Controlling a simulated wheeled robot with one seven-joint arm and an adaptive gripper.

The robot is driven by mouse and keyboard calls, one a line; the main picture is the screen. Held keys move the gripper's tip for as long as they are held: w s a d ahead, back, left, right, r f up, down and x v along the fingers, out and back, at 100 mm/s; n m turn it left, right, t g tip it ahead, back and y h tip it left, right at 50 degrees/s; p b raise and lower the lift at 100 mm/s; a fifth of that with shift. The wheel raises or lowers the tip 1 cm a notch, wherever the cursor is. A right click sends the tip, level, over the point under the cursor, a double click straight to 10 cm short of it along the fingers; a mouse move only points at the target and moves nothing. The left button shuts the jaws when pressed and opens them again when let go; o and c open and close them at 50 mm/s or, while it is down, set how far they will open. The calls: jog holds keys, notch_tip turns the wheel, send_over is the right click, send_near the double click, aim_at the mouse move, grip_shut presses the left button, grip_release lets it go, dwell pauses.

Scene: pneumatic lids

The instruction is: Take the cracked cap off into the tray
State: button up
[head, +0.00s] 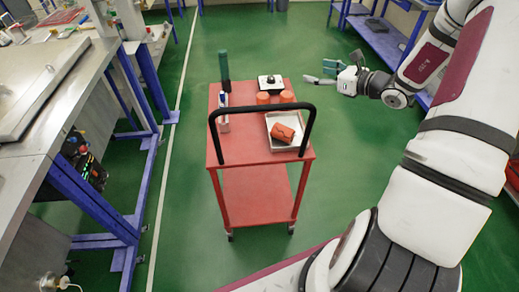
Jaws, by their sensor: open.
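A red cart (241,154) stands mid-floor in the head view. Two orange round caps or lids (263,98) (287,96) sit on its top, side by side, behind the tray. They are too small to show a crack. A pale tray (272,128) lies at the cart's right side, behind the black handle. An orange-red block-like object (282,134) lies in the tray. My gripper (314,72) is open and empty, to the right of the cart's far end, apart from everything on it. What is under the caps is hidden.
A white plate with a black knob (269,82) sits at the cart's far edge. The black handle (262,107) rises in front. Steel benches (45,120) stand left; green floor surrounds the cart.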

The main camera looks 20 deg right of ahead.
jog(key=v, duration=0.7)
jog(key=s+a+r+n+g+y, duration=0.1)
jog(key=s+a+r+n+g, duration=0.15)
jog(key=a+n, duration=0.4)
jog(key=s+a+r+n+g+y, duration=0.15)
jog(key=a+r+n+g, duration=0.25)
jog(key=a, duration=0.6)
jog(key=s+a+r+n+g, duration=0.3)
jog(key=a+n, duration=0.3)
jog(key=a, duration=0.2)
jog(key=s+a+r+n+h, duration=0.1)
jog(key=s+r+n+h, duration=0.2)
jog(key=s+n, duration=0.4)
jog(key=s+a+r+n+h, duration=0.1)
jog(key=s+r+n+h, duration=0.2)
jog(key=s+n+h, duration=0.2)
jog(key=shift+s+a+r+n+t+b, duration=0.25)
jog(key=shift+s+a+n+t+b, duration=0.15)
jog(key=shift+s+n, duration=1.15)
